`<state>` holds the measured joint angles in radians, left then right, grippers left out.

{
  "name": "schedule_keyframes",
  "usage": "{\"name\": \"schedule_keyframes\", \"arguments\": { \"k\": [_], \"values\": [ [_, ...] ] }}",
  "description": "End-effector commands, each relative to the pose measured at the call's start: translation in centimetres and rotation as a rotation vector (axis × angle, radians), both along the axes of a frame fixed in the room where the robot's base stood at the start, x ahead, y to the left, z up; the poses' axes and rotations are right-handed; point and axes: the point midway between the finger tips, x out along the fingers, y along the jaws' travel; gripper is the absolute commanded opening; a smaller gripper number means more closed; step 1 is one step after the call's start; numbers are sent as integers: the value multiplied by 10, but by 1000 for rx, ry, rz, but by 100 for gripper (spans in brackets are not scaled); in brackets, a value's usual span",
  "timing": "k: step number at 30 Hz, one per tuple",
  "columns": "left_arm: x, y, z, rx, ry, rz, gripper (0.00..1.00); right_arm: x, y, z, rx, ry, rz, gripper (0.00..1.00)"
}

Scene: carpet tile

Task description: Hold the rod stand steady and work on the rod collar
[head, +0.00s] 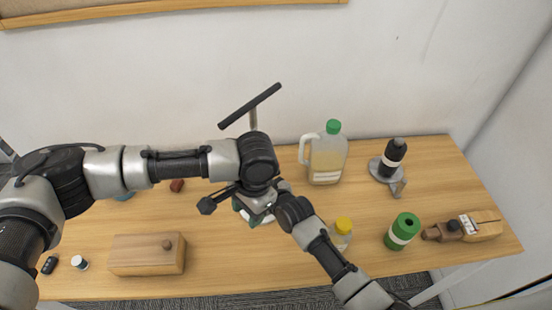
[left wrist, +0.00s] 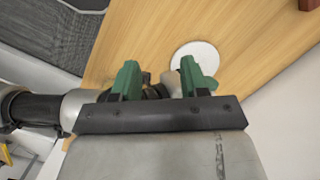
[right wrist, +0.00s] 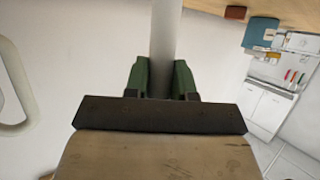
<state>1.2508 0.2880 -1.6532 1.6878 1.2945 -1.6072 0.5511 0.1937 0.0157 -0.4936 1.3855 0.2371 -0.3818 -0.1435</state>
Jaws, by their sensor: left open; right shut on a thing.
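The rod stand's grey rod (head: 253,119) rises behind my left wrist in the head view, with a dark crossbar (head: 250,106) on top. My right gripper (right wrist: 161,80) is shut on the grey rod (right wrist: 165,40). A white round disc (left wrist: 196,56), perhaps the stand's base, lies on the table beyond my left fingers. My left gripper (left wrist: 160,80) is open, low near the stand; its green fingertips (head: 254,212) partly show in the head view. A black knob on an arm (head: 207,205), possibly on the rod collar, sticks out left. The collar itself is mostly hidden.
A wooden box (head: 147,256) stands front left. A wall closes off the back.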

Motion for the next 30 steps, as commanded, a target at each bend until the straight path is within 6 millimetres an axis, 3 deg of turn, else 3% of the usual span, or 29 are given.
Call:
{"name": "schedule_keyframes", "arguments": {
  "k": [1, 4, 9, 14, 17, 20, 30],
  "values": [
    [-11, -28, 14, -24, 50, -10, 44, 0, 0, -1, -1, 2, 0, 8],
    [-9, -67, 64, -65, 99, 0, 44, 0, 0, 0, -1, 2, 0, 8],
    [39, -73, 150, -121, 3, 50, 44, 0, 0, -1, -1, 2, 0, 8],
    [61, -68, 192, -149, -65, 77, 44, 0, 0, -1, -1, 2, 0, 8],
    [66, -66, 197, -155, -77, 82, 44, 0, 0, -1, -1, 2, 0, 8],
    [66, -65, 187, -154, -78, 83, 44, 0, 0, -1, -1, 2, 1, 8],
    [66, -65, 120, -154, -78, 83, 44, 0, 0, -1, -1, 2, 0, 8]
  ]
}}
